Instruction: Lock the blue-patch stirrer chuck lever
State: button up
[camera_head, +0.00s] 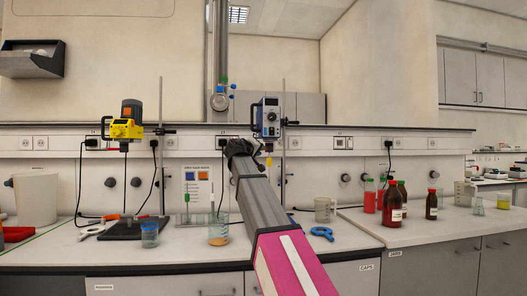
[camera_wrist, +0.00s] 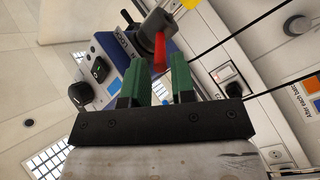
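The blue-and-white stirrer (camera_head: 267,118) hangs on a stand post at the middle of the bench. In the wrist view its body (camera_wrist: 97,68) shows a dark knob, a rocker switch and a small blue patch (camera_wrist: 114,87). Its grey chuck (camera_wrist: 152,34) carries a red lever (camera_wrist: 160,52). My gripper (camera_wrist: 160,66) is open, its two green fingers apart. The lever's tip appears between the fingertips in the picture; I cannot tell whether it touches them. In the head view my dark gripper (camera_head: 240,148) is just left of and below the stirrer, its fingertips unclear.
A yellow stirrer (camera_head: 126,124) stands on the left over a black base. A beaker of orange liquid (camera_head: 218,231) stands left of my arm. A clear jug (camera_head: 323,210) and brown bottles (camera_head: 392,205) are to the right. Cables hang along the wall.

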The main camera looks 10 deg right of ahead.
jog(key=shift+x, duration=2.05)
grip_shut()
